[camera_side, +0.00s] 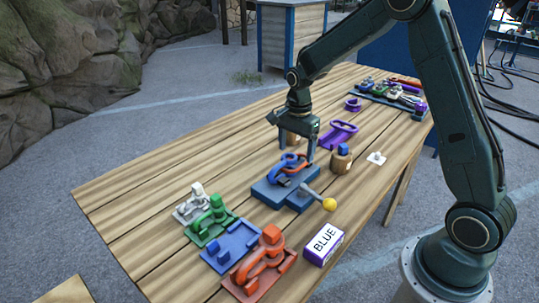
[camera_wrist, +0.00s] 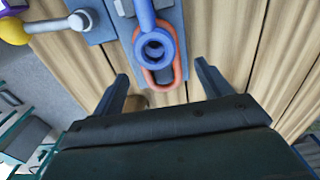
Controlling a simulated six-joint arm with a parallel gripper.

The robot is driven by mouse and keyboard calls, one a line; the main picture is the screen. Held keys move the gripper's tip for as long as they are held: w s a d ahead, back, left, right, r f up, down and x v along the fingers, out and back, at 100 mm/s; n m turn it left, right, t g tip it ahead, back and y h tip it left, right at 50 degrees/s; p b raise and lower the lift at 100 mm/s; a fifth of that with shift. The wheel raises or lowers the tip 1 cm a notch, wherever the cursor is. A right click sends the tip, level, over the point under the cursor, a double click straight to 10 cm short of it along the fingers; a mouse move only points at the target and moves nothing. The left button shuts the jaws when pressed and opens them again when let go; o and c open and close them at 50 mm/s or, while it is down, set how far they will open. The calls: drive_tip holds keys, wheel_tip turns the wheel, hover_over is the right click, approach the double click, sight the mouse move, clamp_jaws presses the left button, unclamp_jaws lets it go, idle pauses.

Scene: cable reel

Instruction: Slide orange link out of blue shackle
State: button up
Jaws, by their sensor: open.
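The blue shackle (camera_side: 281,176) sits on a blue base (camera_side: 266,193) in the middle of the table. In the wrist view, the shackle (camera_wrist: 155,20) ends in a round eye near the top centre. The orange link (camera_side: 301,160) is looped at that end of the shackle; its rounded near end (camera_wrist: 166,84) sticks out past the eye. My gripper (camera_side: 298,150) is just above and behind the link. In the wrist view, the open fingers (camera_wrist: 162,70) stand to either side of the link's free end, with a gap on both sides. I cannot tell their exact height over it.
A grey lever with a yellow knob (camera_side: 329,204) extends from the base's right side.

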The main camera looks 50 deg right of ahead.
sight(296, 156)
drive_tip(key=shift+f, duration=1.5)
drive_tip(key=c, duration=1.3)
drive_tip(key=shift+r, duration=0.15)
drive_tip(key=shift+d, duration=0.15)
drive_tip(key=shift+d, duration=3.95)
